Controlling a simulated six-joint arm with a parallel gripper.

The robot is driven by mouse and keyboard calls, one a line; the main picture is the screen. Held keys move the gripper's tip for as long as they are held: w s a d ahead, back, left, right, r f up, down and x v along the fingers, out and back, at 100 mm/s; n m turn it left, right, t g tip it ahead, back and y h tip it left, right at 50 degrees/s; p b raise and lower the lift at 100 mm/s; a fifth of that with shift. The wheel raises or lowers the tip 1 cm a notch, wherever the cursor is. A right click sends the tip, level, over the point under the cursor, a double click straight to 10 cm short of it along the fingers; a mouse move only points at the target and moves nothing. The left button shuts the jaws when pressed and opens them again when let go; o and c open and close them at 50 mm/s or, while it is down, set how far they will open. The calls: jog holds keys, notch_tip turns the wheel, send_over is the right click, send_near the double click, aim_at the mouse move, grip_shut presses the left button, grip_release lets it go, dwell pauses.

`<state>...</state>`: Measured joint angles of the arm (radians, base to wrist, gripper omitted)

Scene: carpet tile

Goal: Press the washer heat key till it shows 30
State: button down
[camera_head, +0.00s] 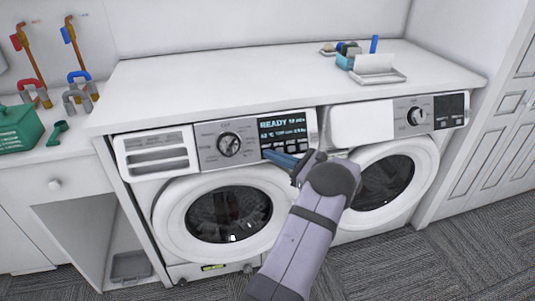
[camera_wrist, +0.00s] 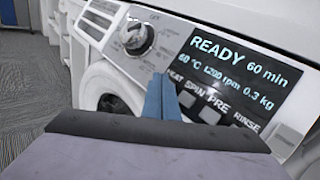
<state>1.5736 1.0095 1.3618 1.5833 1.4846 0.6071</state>
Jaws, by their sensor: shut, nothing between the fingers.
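The left washer (camera_head: 163,208) has a dark display (camera_head: 283,128), which also shows in the wrist view (camera_wrist: 240,72). It reads READY, 60 min, 60 °C, 1200 rpm and 0.3 kg. Below it are labels HEAT, SPIN, PRE and RINSE, with grey keys under them; the SPIN key (camera_wrist: 187,97) shows. The heat key is hidden behind my fingers. My gripper (camera_head: 270,156) is shut and empty, its blue fingertips at the left end of the key row. In the wrist view my gripper (camera_wrist: 161,82) is just below the HEAT label; I cannot tell whether it touches.
A round dial (camera_head: 229,144) sits left of the display. A second machine (camera_head: 430,160) stands to the right. The white counter (camera_head: 220,82) above holds a tray (camera_head: 378,75) with small items. Grey carpet (camera_head: 480,250) lies in front.

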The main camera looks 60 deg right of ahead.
jog(key=shift+w+d+f, duration=0.1)
dwell(0.7)
jog(key=shift+s+a+r+p, duration=0.35)
jog(key=shift+s+a+p, duration=0.05)
jog(key=shift+s+a, duration=0.1)
dwell(0.3)
jog(key=shift+s+a+r+p, duration=0.6)
jog(key=shift+s+a+p, duration=0.15)
jog(key=shift+s+a, duration=0.05)
jog(key=shift+s+a+r+p, duration=0.55)
jog(key=shift+s+a+p, duration=0.2)
jog(key=shift+s, duration=0.05)
dwell(2.4)
